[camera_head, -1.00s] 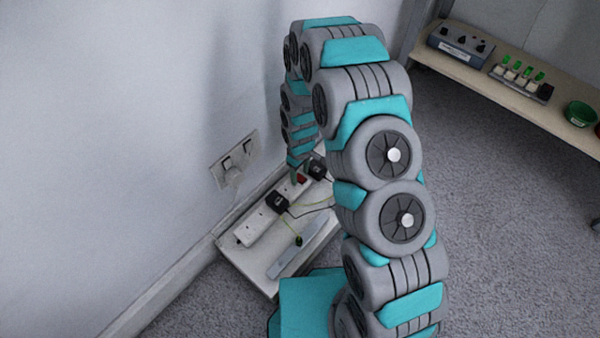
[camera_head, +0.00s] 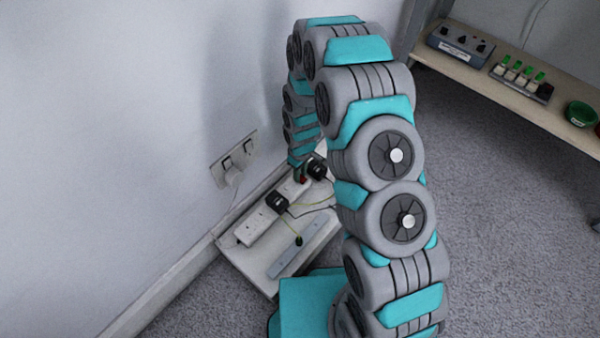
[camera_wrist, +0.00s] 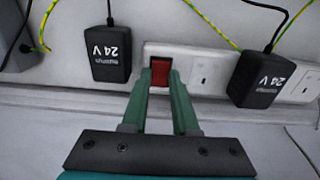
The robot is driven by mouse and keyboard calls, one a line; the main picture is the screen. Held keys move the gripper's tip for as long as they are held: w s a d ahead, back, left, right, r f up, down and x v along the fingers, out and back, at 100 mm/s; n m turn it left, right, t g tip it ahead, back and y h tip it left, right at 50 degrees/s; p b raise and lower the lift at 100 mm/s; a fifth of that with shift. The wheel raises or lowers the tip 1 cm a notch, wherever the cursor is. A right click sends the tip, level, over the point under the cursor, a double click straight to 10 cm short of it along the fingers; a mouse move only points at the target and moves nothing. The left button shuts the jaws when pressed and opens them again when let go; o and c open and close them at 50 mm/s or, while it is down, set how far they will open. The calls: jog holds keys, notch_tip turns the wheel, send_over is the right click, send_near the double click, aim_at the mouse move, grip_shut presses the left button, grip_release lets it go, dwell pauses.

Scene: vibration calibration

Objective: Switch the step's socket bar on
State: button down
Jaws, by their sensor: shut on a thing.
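The white socket bar (camera_head: 257,224) lies on the pale step (camera_head: 247,262) along the wall. It also shows in the wrist view (camera_wrist: 205,72), with a red rocker switch (camera_wrist: 161,72) set between its sockets. In the head view the switch (camera_head: 303,179) is a small red spot, partly hidden by my arm's end. My gripper (camera_wrist: 160,84) has its two green fingers at the left and right sides of the switch, shut on it. I cannot tell which way the rocker is tilted or whether it is lit.
Black 24 V adapters stand left (camera_wrist: 109,53) and right (camera_wrist: 262,80) of the switch, close to my fingers, with black and yellow-green cables. A wall socket (camera_head: 236,160) holds a white plug. A grey metal strip (camera_head: 300,250) lies on the step. A shelf (camera_head: 530,100) stands right.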

jog(key=shift+s+d+f+t+y+b, duration=0.15)
jog(key=shift+t+y+b, duration=0.15)
jog(key=shift+t+y, duration=0.15)
jog(key=shift+s+d+r+t+y+b, duration=0.15)
jog(key=shift+t+y+b, duration=0.15)
jog(key=shift+t+y, duration=0.15)
jog(key=c, duration=0.7)
grip_release()
jog(key=v, duration=0.6)
jog(key=shift+w, duration=0.1)
jog(key=shift+v, duration=0.9)
